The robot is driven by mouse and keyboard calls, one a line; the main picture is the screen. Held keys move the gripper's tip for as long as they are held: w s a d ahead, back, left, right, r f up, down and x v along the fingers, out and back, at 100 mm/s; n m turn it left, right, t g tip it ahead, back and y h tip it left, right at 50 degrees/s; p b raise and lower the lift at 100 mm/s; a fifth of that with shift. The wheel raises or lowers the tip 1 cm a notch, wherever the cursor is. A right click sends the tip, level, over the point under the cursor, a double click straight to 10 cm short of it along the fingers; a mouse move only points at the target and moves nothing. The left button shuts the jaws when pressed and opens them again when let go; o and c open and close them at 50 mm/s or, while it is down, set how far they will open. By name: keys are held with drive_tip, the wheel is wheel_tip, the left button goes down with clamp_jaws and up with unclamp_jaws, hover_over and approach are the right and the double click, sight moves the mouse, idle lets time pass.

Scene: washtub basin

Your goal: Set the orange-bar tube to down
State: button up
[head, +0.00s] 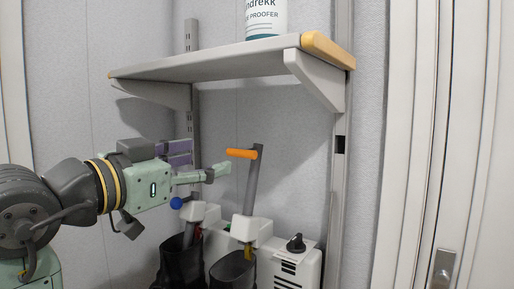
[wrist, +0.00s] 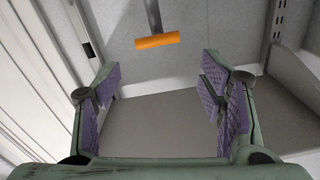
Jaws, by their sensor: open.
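The orange-bar tube (head: 253,185) stands up, leaning slightly, from the white dryer body, above the right boot. Its orange bar (head: 241,153) is at the top and points left. My gripper (head: 207,164) is open and empty, just left of the bar, at about its height, below the shelf. In the wrist view the orange bar (wrist: 157,41) shows ahead of the open fingers (wrist: 163,88), roughly midway between them and apart from both. That view looks upside down, with the tube above the bar.
A grey shelf (head: 215,60) with a white bottle (head: 266,18) is above the gripper. Two dark boots (head: 232,270) stand below. A blue knob (head: 176,203) is under my gripper. A black dial (head: 296,243) sits on the dryer's right end. A door is at right.

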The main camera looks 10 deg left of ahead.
sight(239, 154)
drive_tip(key=shift+o, duration=0.8)
drive_tip(key=shift+w+d+f, duration=0.1)
drive_tip(key=shift+w+d, duration=0.1)
drive_tip(key=shift+d, duration=0.05)
drive_tip(key=shift+o, duration=0.8)
drive_tip(key=p+x, duration=0.3)
drive_tip(key=x, duration=0.7)
drive_tip(key=shift+w+f+p, duration=0.1)
drive_tip(key=shift+w+p, duration=0.05)
drive_tip(key=shift+p, duration=0.2)
drive_tip(key=shift+c, duration=0.5)
